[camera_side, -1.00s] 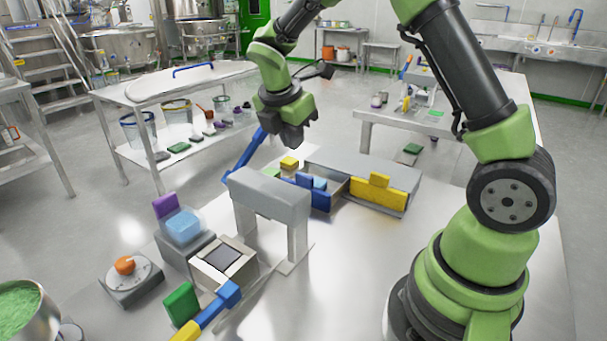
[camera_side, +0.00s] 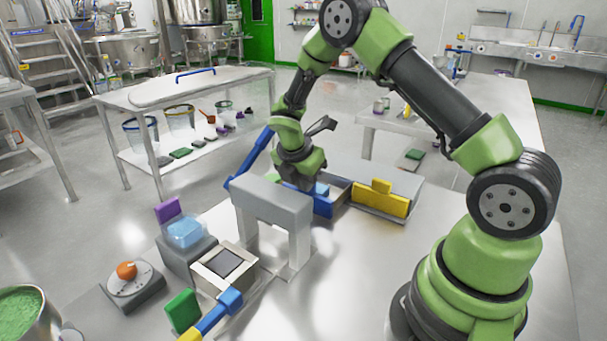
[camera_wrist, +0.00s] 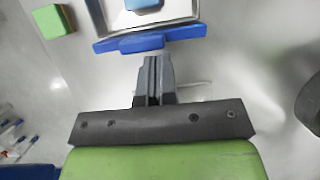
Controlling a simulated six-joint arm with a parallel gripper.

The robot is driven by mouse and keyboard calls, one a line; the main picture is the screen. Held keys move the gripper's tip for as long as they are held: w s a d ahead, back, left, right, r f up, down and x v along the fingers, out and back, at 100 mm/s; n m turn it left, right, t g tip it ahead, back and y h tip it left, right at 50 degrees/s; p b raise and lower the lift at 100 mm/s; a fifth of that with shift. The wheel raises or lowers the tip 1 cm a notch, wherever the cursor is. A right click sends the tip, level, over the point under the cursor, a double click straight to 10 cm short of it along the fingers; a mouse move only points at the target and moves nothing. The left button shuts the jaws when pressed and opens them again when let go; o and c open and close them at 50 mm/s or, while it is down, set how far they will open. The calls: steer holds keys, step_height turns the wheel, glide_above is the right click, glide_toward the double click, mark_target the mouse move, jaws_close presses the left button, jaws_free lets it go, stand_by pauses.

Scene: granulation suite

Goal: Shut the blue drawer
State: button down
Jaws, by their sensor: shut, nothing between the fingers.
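The blue drawer stands open from the grey cabinet, with its blue front (camera_side: 322,206) partly hidden behind my gripper in the side view. In the wrist view, the blue front and handle (camera_wrist: 143,43) lie across the top, with the pale open tray behind and a light blue item (camera_wrist: 142,4) inside. My gripper (camera_wrist: 153,62) is shut and empty, its fingertips close to the middle of the drawer front. I cannot tell whether they touch it. In the side view my gripper (camera_side: 308,187) is low by the drawer, its tips mostly hidden.
The yellow drawer (camera_side: 379,205) is right of the blue one in the grey cabinet (camera_side: 360,173). A grey arch (camera_side: 271,199) stands close in front. A green block (camera_wrist: 52,21) lies left of the drawer. The table right of the arch is clear.

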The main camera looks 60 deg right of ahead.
steer(key=d, duration=1)
steer(key=shift+d, duration=0.2)
steer(key=s+a+r+m+t+y, duration=0.1)
steer(key=s+a+r+m+t, duration=0.15)
steer(key=a+r+m, duration=0.55)
steer(key=s+a+r+m+t+y, duration=0.1)
steer(key=s+a+r, duration=0.2)
steer(key=a+r, duration=0.65)
steer(key=s+a+r+m+t+y, duration=0.2)
steer(key=s+a+m, duration=0.2)
steer(key=s+m, duration=0.2)
steer(key=s+a+r+m+t+y, duration=0.1)
steer(key=s+a+r+m+y, duration=0.1)
steer(key=s+m, duration=0.5)
steer(key=shift+s+a+r+t, duration=0.4)
steer(key=shift+a+r, duration=0.35)
steer(key=shift+a, duration=0.5)
